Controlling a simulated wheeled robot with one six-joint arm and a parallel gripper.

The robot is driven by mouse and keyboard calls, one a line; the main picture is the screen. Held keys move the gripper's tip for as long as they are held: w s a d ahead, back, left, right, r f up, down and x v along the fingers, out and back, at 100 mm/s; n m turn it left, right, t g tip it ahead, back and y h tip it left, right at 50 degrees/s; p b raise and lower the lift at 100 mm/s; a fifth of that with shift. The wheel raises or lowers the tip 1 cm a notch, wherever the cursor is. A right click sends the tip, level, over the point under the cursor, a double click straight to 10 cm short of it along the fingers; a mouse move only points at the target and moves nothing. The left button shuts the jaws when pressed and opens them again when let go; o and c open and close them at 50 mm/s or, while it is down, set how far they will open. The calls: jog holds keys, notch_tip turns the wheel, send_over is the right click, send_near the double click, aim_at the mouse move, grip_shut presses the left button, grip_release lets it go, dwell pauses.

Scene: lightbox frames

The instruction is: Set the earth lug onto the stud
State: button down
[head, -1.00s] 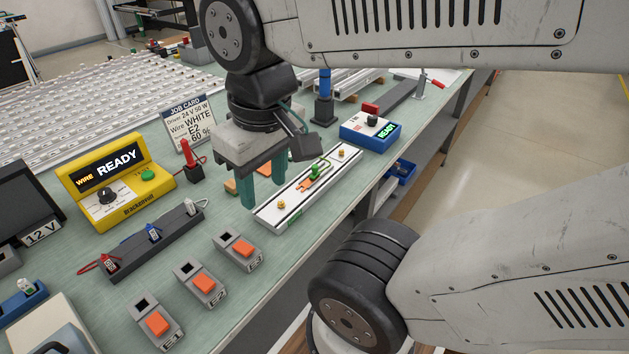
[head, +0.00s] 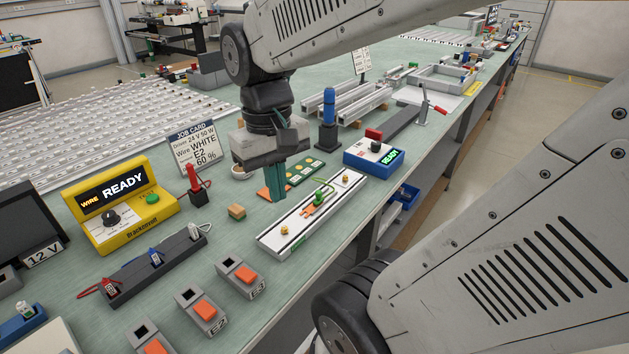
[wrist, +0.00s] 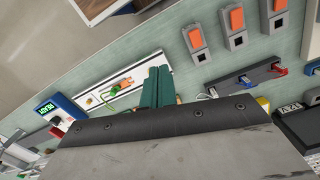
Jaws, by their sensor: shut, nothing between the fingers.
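A narrow white channel (head: 268,242) lies along the bench's front edge. On it is a short green lead with a green body (head: 320,196), which I take for the earth lug's lead; the lug's ring is too small to make out. An orange-copper piece (head: 309,211) lies beside it. Brass-coloured posts (head: 285,230) stand toward the channel's ends; I cannot tell which is the stud. My gripper (head: 276,196) is shut and empty, fingers pointing down just behind the channel. In the wrist view, the fingers (wrist: 157,82) are together beside the channel (wrist: 90,112) and green body (wrist: 112,92).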

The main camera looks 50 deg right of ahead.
jog(key=w+d+f+m+g+y, duration=0.1)
jog(key=w+d+f+m, duration=0.15)
jog(key=w+d, duration=0.55)
jog(key=m+y, duration=0.1)
jog(key=m, duration=0.2)
send_near(314, 201)
notch_tip(314, 201, up, 4)
jog(key=w+d, duration=0.2)
jog(key=d, duration=0.1)
jog(key=shift+w+d+r+m, duration=0.15)
jog(key=shift+w+d+r, duration=0.1)
jog(key=shift+w+d, duration=0.3)
jog(key=shift+w+d+r+m, duration=0.1)
jog(key=shift+w+d+r, duration=0.15)
jog(key=shift+w+d, duration=0.3)
jog(key=shift+s, duration=0.15)
jog(key=x, duration=0.9)
jog(key=shift+s+f, duration=0.15)
jog(key=shift+f, duration=0.2)
jog(key=shift+s+a+f, duration=0.1)
jog(key=shift+s+a, duration=0.7)
jog(key=shift+s, duration=0.05)
jog(key=shift+s+a, duration=0.55)
jog(key=shift+a, duration=0.05)
